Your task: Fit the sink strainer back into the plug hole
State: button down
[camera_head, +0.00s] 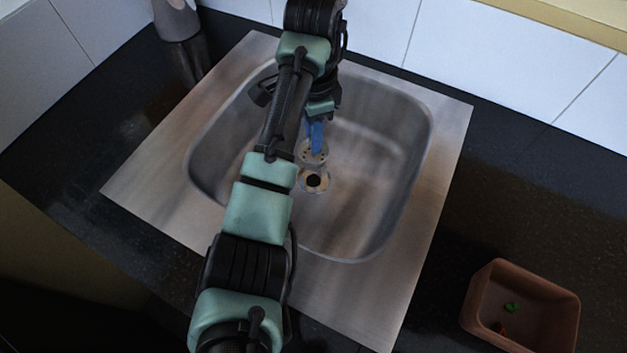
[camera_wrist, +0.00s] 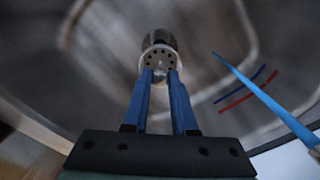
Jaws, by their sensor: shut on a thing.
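The sink strainer (camera_head: 311,155) is a pale metal disc with small holes, held inside the sink bowl. My gripper (camera_head: 317,146) has blue fingers shut on the strainer's middle. The plug hole (camera_head: 314,181) is a dark opening with a metal ring in the sink floor, just below the strainer in the head view. In the wrist view, the strainer (camera_wrist: 159,57) is between the fingertips of my gripper (camera_wrist: 160,76), with a dark round shape partly hidden behind it. I cannot tell the gap between strainer and hole.
The steel sink (camera_head: 380,170) is set in a black counter, its walls close around my gripper. A brown bin (camera_head: 475,300) with green and reddish bits stands at lower right. A grey container (camera_head: 177,20) is at upper left. A blue tapered thing (camera_wrist: 265,97) shows in the wrist view.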

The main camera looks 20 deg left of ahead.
aim_at(313, 156)
notch_tip(313, 156, down, 10)
jog(key=shift+r+b, duration=0.25)
jog(key=shift+b, duration=0.1)
jog(key=shift+f, duration=0.1)
jog(key=c, duration=0.7)
grip_release()
notch_tip(313, 156, up, 12)
jog(key=shift+r+p, duration=0.15)
jog(key=shift+p, duration=0.8)
